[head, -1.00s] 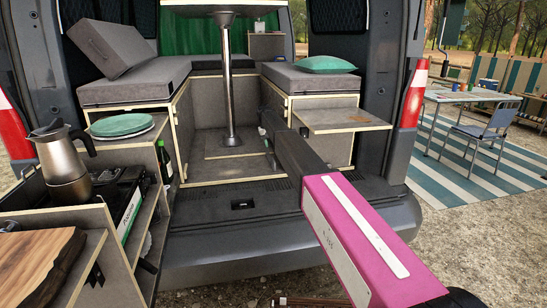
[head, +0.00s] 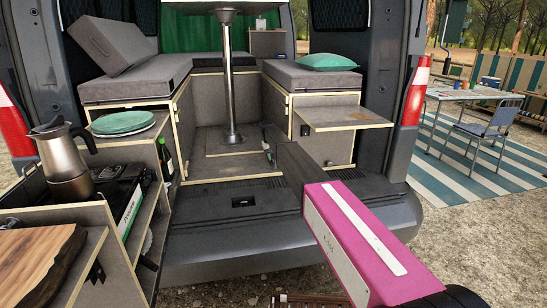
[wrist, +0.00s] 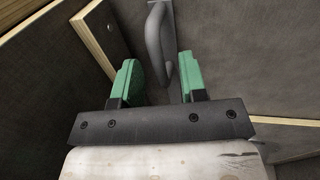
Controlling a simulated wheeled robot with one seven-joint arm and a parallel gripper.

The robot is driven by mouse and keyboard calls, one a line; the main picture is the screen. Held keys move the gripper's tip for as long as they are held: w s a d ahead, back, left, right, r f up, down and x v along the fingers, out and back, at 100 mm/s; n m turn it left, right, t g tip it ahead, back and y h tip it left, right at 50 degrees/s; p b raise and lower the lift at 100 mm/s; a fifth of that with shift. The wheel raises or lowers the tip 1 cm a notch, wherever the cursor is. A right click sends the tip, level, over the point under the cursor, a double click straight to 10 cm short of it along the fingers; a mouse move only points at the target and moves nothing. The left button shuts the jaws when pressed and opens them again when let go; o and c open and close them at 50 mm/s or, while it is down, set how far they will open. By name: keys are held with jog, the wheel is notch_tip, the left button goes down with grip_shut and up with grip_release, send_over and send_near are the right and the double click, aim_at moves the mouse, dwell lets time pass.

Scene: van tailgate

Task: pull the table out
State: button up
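A grey board with pale wooden edges (head: 345,117), which looks like the pull-out table, juts from the right bench in the head view. In the wrist view a grey bar handle (wrist: 154,45) on a dark panel lies just beyond the fingers, roughly in line with the gap. I cannot tell which panel in the head view carries this handle. In the head view my gripper (head: 268,152) is small and partly hidden by my arm, low inside the van beside the right bench.
A round-topped table on a metal post (head: 228,90) stands in the van between cushioned benches. A kitchen unit (head: 95,215) with a moka pot (head: 60,155) and plates (head: 123,123) is at left. Wood-edged panels (wrist: 100,25) stand close to my fingers. The van floor (head: 225,165) is mostly clear.

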grip_shut()
jog(key=shift+s, duration=0.1)
jog(key=s+d, duration=0.3)
jog(key=s, duration=0.8)
jog(key=s+d, duration=0.3)
jog(key=s, duration=0.8)
jog(key=shift+s+d, duration=0.25)
jog(key=shift+s, duration=0.1)
grip_release()
notch_tip(320, 180, up, 11)
jog(key=a, duration=0.2)
jog(key=shift+s+f, duration=0.2)
jog(key=shift+s, duration=0.05)
